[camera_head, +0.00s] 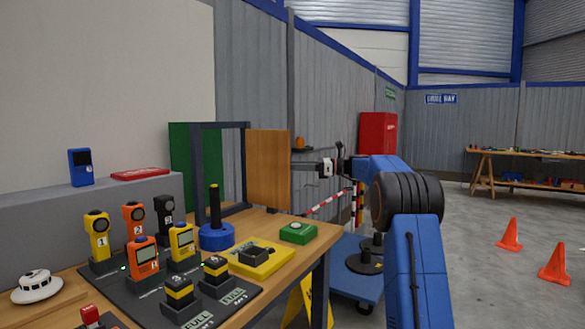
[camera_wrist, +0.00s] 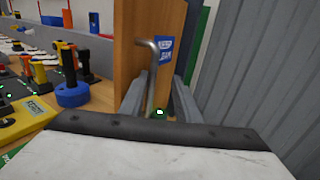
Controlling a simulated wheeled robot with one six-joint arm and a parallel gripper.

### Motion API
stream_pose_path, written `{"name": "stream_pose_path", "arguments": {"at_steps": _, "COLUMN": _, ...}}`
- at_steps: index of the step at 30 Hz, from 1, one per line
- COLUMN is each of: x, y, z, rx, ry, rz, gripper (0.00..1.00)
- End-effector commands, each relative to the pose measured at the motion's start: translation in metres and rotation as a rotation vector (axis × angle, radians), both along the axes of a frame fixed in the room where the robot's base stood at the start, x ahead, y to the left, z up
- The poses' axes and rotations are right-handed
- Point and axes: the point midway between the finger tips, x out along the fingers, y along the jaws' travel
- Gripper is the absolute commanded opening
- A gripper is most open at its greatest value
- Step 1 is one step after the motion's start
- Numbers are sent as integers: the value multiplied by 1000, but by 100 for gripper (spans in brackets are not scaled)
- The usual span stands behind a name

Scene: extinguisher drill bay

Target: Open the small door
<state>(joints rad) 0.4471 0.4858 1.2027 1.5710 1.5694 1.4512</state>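The small door is a plain wooden panel (camera_head: 268,170) by a dark upright frame (camera_head: 220,127) on the workbench. I cannot tell clearly whether it stands ajar. In the wrist view, the door (camera_wrist: 130,48) bears a bent metal lever handle (camera_wrist: 152,72) and a blue label (camera_wrist: 165,48). My gripper (camera_wrist: 160,82) points at the door's handle side. Its two grey fingers are apart, with the handle's long bar showing between them; contact is unclear. In the head view, my gripper (camera_head: 304,164) is just right of the door, its fingertips small and hard to make out.
The workbench (camera_head: 312,255) carries a blue base with a black post (camera_head: 216,232), a green button box (camera_head: 298,232), a yellow box (camera_head: 260,258) and several handheld devices. A grey corrugated wall (camera_wrist: 250,70) stands close right in the wrist view. Orange cones (camera_head: 509,236) stand on open floor.

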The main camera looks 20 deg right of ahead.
Motion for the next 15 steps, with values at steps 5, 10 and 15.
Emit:
{"name": "stream_pose_path", "arguments": {"at_steps": 5, "x": 0, "y": 0, "z": 0, "rx": 0, "ry": 0, "rz": -1, "gripper": 28}}
{"name": "stream_pose_path", "arguments": {"at_steps": 10, "x": -3, "y": -7, "z": 0, "rx": 0, "ry": 0, "rz": -1, "gripper": 28}}
{"name": "stream_pose_path", "arguments": {"at_steps": 15, "x": -14, "y": -31, "z": 0, "rx": 0, "ry": 0, "rz": -3, "gripper": 28}}
